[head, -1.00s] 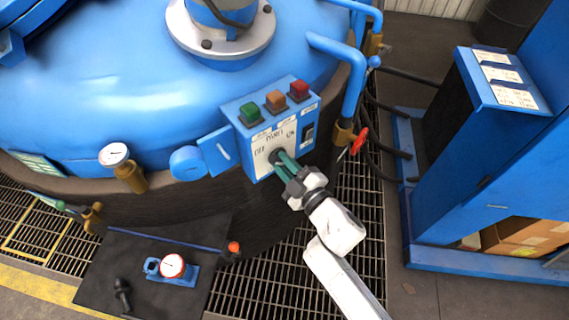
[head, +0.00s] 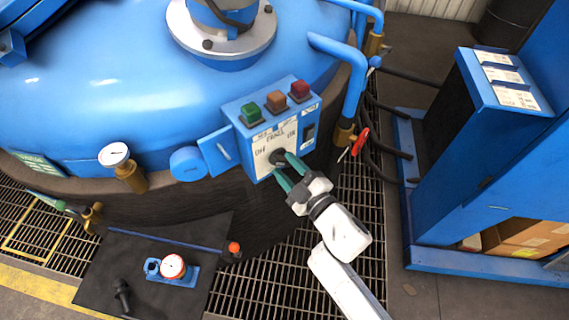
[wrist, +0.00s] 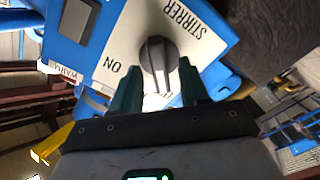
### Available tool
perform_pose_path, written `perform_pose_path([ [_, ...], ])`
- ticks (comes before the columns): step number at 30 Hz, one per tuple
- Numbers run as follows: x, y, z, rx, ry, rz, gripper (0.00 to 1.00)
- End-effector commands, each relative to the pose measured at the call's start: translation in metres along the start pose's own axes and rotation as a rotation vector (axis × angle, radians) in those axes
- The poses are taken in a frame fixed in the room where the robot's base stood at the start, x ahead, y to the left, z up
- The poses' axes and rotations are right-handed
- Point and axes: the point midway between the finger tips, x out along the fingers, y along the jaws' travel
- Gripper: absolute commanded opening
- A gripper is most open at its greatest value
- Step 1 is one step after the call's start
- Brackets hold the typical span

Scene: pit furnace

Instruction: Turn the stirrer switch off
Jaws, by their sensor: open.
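The stirrer switch is a dark round knob with a raised grip (wrist: 158,62) on a white label plate; it also shows in the head view (head: 278,157). The plate reads STIRRER and ON in the wrist view. In the head view, OFF is at the left, a middle word above the knob, and ON at the right. The grip runs nearly upright in the wrist view; I cannot tell which mark it points to. My gripper (head: 284,170) is open, its green fingers (wrist: 158,84) spread on either side of the knob, with gaps showing.
The blue switch box (head: 226,110) carries green, amber and red buttons on top and a black rocker (head: 309,132) at the right. A blue pipe with a red-handled valve (head: 360,141) stands close to its right. A gauge (head: 114,155) is at the left.

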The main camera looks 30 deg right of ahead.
Motion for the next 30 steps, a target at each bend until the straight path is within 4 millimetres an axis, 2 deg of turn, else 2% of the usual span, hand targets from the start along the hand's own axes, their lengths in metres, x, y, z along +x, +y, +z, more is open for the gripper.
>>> perform_pose_path([
  [9, -0.060, -0.002, 0.002, -0.001, -0.002, -0.002, 0.45],
  [15, -0.085, -0.001, 0.001, -0.001, 0.000, 0.000, 0.45],
  [21, -0.092, 0.000, 0.000, -0.001, 0.001, 0.000, 0.45],
  [30, -0.092, 0.000, -0.001, -0.001, 0.001, 0.000, 0.45],
])
